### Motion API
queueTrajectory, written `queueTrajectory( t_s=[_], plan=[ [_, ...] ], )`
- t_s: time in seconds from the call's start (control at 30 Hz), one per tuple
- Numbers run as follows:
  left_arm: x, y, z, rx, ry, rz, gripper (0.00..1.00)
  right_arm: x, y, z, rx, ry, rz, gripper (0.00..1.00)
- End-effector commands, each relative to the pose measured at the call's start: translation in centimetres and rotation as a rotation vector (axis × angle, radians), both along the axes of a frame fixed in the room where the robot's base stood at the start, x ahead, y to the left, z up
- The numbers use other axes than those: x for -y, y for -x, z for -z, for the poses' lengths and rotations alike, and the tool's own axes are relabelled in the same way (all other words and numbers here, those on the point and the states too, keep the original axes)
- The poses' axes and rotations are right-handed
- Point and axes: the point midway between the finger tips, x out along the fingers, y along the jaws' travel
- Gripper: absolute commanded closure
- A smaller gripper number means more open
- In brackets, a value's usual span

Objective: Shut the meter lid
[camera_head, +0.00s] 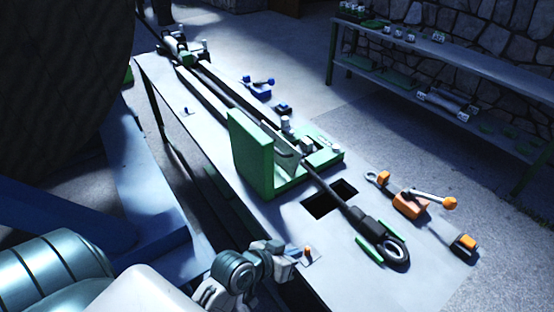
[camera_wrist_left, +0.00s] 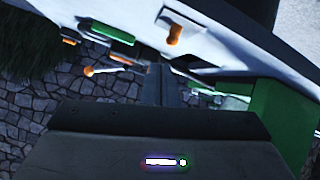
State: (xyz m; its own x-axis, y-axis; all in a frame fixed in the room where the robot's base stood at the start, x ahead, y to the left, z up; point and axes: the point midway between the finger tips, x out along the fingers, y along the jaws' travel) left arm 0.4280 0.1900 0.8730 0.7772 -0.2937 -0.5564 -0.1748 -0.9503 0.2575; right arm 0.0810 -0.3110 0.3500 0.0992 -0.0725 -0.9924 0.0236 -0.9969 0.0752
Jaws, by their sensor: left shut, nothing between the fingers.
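The meter's green lid (camera_head: 250,155) stands upright, open, at the left side of the green meter housing (camera_head: 325,158) on the bench. The black cable runs through the meter. In the left wrist view a large green face (camera_wrist_left: 282,115) at the right looks like part of the meter or its lid. My left gripper (camera_head: 289,254) is shut and empty. It is near the bench's front-left edge, nearer the camera than the lid and apart from it; its fingers also show in the left wrist view (camera_wrist_left: 160,82). My right gripper is not in view.
A small orange-topped knob (camera_head: 308,251) stands close beside my left gripper. A rectangular opening (camera_head: 330,198) lies in the bench top (camera_head: 420,275). Orange tools (camera_head: 410,205) lie at the right, and a black cable loop (camera_head: 395,252) lies nearer. A dark reel (camera_head: 60,70) fills the upper left.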

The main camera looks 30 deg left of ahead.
Motion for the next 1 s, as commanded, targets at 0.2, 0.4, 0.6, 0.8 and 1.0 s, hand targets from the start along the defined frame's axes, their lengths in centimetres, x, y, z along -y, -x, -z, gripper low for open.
queueTrajectory(
  t_s=[0.2,0.4,0.6,0.8,1.0],
  plan=[
    [1.3,-7.1,-4.6,0.309,0.25,-0.098,1.0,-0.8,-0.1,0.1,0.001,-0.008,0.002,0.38],
    [-1.5,-13.7,-9.8,0.649,0.56,-0.373,1.0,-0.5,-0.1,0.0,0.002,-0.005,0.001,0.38],
    [-7.1,-17.4,-10.8,0.864,0.813,-0.799,1.0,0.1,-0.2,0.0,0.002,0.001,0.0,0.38],
    [-10.5,-18.3,-7.5,0.904,0.942,-1.225,1.0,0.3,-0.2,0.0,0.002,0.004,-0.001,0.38],
    [-11.3,-18.1,-5.0,0.876,0.968,-1.451,1.0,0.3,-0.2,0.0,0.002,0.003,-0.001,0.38]
  ],
)
